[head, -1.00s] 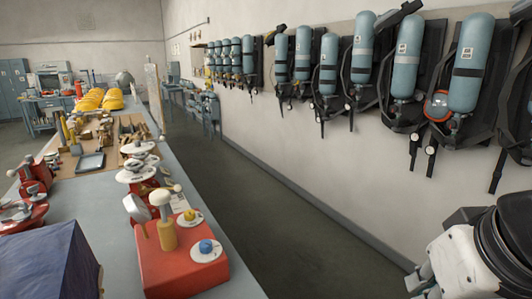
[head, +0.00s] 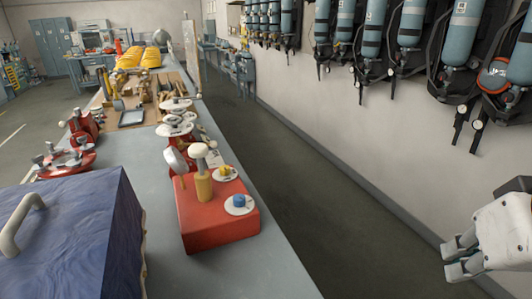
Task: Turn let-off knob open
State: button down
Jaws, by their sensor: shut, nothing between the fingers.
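A red box (head: 220,230) stands on the bench in the head view. On its top are a blue knob (head: 239,200) and a yellow knob (head: 225,170), each on a white disc. A brass post (head: 204,188) with a white cap (head: 199,150) rises beside them, and a round gauge (head: 176,160) tilts at its left. I cannot tell which of these is the let-off knob. My gripper (head: 453,260) is shut and empty at the lower right, well apart from the box, over the floor by the wall.
A blue covered case (head: 75,225) with a pale handle lies on the bench's near left. Red valve fittings (head: 66,160) and a tool board (head: 148,105) stand farther back. Breathing sets (head: 410,30) hang along the right wall. The floor aisle (head: 310,210) is clear.

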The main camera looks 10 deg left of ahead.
aim_at(224, 171)
jog(key=k+z, duration=0.15)
jog(key=k, duration=0.5)
jog(key=l+z, duration=0.1)
jog(key=z, duration=0.7)
jog(key=i+l+z, duration=0.1)
jog(key=z, duration=0.65)
jog(key=i+l, duration=0.2)
jog(key=i, duration=0.45)
jog(key=i+l+z, duration=0.1)
jog(key=i, duration=0.5)
jog(key=i+l+u, duration=0.1)
jog(key=i+u, duration=0.2)
jog(key=i+l+u, duration=0.25)
jog(key=i+j+u, duration=0.1)
jog(key=u, duration=0.3)
jog(key=i+u, duration=0.5)
jog(key=u, duration=0.25)
jog(key=i+u, duration=0.25)
jog(key=u, duration=0.15)
jog(key=i+j+u, duration=0.2)
jog(key=i+u, duration=0.7)
jog(key=i, duration=0.15)
jog(key=i+l+u, duration=0.2)
jog(key=i+u, duration=0.9)
jog(key=k+l, duration=0.05)
